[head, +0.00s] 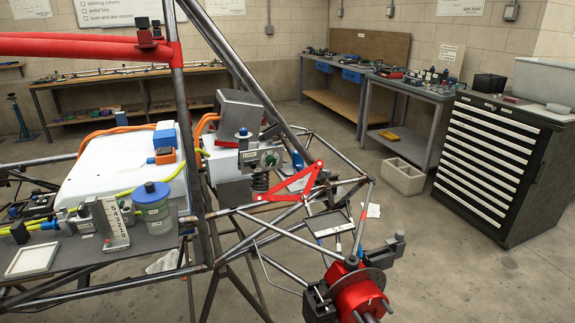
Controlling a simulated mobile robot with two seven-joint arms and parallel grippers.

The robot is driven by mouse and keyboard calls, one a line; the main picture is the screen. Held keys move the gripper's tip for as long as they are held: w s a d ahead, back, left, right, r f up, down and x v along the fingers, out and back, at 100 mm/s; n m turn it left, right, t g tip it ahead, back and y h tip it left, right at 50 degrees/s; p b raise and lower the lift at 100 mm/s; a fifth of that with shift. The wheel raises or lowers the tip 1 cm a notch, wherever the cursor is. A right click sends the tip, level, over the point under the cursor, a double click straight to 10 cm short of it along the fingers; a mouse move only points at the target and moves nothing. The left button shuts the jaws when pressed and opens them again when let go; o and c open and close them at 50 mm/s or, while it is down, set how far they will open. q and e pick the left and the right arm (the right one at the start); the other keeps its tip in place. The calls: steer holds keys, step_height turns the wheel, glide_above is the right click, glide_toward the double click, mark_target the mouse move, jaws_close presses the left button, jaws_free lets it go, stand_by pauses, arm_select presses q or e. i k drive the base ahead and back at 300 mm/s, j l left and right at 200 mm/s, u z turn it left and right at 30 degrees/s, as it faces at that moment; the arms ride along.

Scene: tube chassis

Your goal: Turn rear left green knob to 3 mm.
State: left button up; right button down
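A small green knob (271,160) sits on a grey round housing above a dark coil spring (260,184), at the rear of the tube chassis near the middle of the head view. A small white label (247,156) is beside it, its text too small to read. A grey upright block with a numbered white scale (115,225) stands on the shelf at the lower left; what it measures I cannot tell. The knob's setting is not readable. Neither of my grippers is in view.
A red suspension arm (291,185) and bare tubes lie right of the spring. A blue-lidded jar (152,207) stands on the left shelf. A red hub with a disc (358,291) is at the lower right. Open floor lies before the drawer cabinet (490,165).

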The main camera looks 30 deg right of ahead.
mark_target(271, 161)
steer(key=k+z, duration=0.1)
steer(key=z, duration=1.1)
